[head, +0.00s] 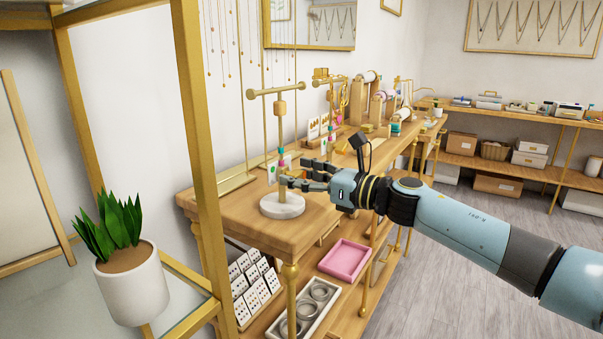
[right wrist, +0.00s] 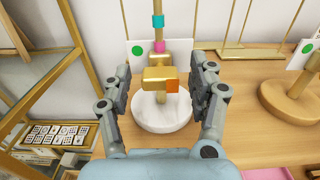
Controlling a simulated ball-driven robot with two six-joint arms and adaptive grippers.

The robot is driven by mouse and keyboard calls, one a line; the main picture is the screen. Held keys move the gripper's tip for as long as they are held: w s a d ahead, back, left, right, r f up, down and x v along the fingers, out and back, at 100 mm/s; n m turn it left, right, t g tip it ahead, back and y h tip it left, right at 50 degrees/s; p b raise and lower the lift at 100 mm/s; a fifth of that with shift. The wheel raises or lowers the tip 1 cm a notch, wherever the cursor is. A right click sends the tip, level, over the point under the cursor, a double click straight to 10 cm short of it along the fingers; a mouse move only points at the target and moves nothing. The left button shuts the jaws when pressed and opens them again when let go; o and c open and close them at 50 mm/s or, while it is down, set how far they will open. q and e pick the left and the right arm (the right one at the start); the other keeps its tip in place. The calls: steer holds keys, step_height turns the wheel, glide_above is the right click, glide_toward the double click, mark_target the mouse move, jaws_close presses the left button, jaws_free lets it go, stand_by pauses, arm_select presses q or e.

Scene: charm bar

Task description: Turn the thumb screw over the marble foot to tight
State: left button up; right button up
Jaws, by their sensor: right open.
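A stand with a round white marble foot (head: 282,206) is near the front end of the wooden table; the foot also shows in the right wrist view (right wrist: 163,115). A gold thumb screw (right wrist: 158,77) with an orange patch sits on the post above the foot. Pink and teal bands ring the post higher up. My right gripper (head: 292,174) reaches in from the right at the post. In the right wrist view its fingers (right wrist: 166,68) are open on both sides of the screw, with a gap to each side. The left gripper is out of view.
A round wooden base (right wrist: 292,98) stands to the right in the wrist view. Cards with green dots (right wrist: 138,50) stand behind the post. A gold shelf frame (head: 200,130) and potted plant (head: 130,280) are at left. A pink tray (head: 345,257) lies on the lower shelf.

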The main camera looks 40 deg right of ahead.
steer(key=c, duration=1.2)
steer(key=shift+o, duration=0.2)
